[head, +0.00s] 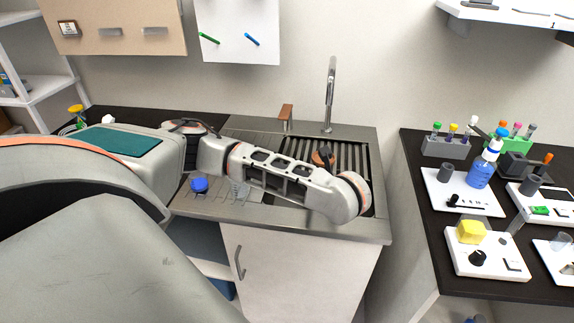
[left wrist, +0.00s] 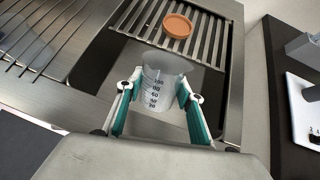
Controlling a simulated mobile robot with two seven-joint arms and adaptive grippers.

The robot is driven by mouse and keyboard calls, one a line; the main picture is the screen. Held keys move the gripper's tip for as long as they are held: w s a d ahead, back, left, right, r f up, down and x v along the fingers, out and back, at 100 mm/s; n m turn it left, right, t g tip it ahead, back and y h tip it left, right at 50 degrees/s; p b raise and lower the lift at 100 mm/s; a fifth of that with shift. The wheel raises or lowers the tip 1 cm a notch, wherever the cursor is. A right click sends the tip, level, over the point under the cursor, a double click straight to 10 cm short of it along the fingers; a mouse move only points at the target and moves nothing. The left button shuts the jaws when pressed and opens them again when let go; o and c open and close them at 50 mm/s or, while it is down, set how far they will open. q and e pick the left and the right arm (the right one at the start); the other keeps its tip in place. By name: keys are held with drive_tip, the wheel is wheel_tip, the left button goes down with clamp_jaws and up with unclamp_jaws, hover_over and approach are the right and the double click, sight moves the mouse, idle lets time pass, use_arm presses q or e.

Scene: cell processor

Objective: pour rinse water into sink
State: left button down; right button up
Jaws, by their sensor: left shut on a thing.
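In the left wrist view my left gripper (left wrist: 162,92) is shut on a clear graduated beaker (left wrist: 160,85), one finger on each side. The beaker is over the sink (left wrist: 100,55); its open mouth faces the slatted grate. I cannot tell its exact tilt or whether water is in it. A round orange dish (left wrist: 177,26) lies on the grate just beyond the beaker. In the head view my left arm reaches across the sink (head: 355,152), and the gripper and beaker are hidden. My right gripper is not in view.
A tall faucet (head: 330,95) stands behind the sink. A blue-capped item (head: 199,185) and a small clear item (head: 240,188) stand on the drainboard left of the basin. The right counter holds a tube rack (head: 443,147), a blue bottle (head: 480,172) and white trays (head: 463,205).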

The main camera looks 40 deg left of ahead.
use_arm(q)
drive_tip(key=shift+a+t+y, duration=0.1)
drive_tip(key=shift+t+y, duration=0.4)
drive_tip(key=shift+t, duration=0.1)
drive_tip(key=shift+w+f+t+y, duration=0.1)
drive_tip(key=shift+f+t+y, duration=0.2)
drive_tip(key=shift+y, duration=0.2)
drive_tip(key=shift+w+a+f+t+y, duration=0.15)
drive_tip(key=shift+f+t+y, duration=0.05)
drive_tip(key=shift+t+y, duration=0.25)
drive_tip(key=shift+w+a+f+t+y, duration=0.15)
drive_tip(key=shift+t+y, duration=0.3)
drive_tip(key=shift+w+a+t+b, duration=0.1)
drive_tip(key=shift+t+b, duration=0.35)
drive_tip(key=shift+t, duration=0.05)
drive_tip(key=shift+r, duration=0.1)
drive_tip(key=shift+r+p, duration=0.45)
drive_tip(key=shift+r, duration=2.1)
